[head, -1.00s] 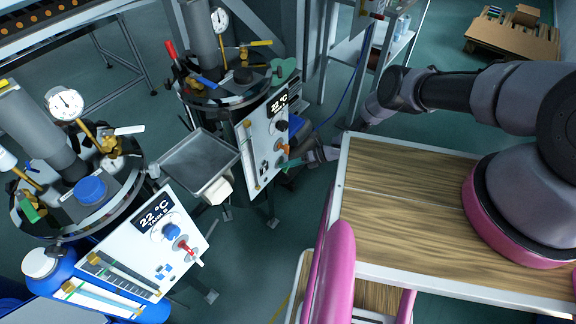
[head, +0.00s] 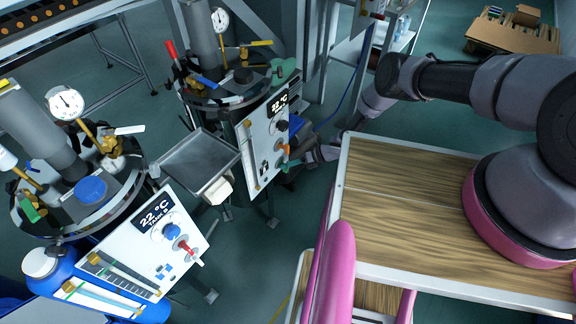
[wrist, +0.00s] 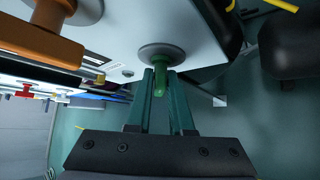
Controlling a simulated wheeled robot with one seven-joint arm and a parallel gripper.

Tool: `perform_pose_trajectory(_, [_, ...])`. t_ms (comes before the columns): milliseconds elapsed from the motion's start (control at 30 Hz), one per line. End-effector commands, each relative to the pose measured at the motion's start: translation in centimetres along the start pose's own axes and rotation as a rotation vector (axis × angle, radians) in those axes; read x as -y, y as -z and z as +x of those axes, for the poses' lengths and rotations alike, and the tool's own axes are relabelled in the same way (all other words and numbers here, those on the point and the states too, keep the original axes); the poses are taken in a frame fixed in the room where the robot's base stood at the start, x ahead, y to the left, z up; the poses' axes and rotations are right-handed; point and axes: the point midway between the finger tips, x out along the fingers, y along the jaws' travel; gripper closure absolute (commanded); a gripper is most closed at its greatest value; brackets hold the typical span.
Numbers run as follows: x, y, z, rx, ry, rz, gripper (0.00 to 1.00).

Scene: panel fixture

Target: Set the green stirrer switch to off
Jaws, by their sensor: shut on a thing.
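The green stirrer switch (wrist: 160,82) is a small lever on a round grey base on the white panel face, seen in the wrist view. The teal fingers of my gripper (wrist: 160,95) stand on both sides of the lever and are shut on it. In the head view my gripper (head: 290,164) reaches the lower right edge of the panel (head: 262,140) of the rear tank. The green switch cannot be made out clearly there.
An orange knob (wrist: 40,40) sits on the same panel, close to my gripper. A dark knob (head: 282,125) is above it. A metal tray (head: 198,160) juts out left of this panel. A second tank panel (head: 150,240) with a red lever stands at the front left.

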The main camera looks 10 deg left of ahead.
Motion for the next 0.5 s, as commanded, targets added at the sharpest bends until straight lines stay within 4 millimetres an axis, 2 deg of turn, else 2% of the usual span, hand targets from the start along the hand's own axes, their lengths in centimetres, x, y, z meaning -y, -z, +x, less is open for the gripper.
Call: perform_pose_trajectory(500, [-0.61,0.27,0.16,-0.007,0.321,-0.324,1.00])
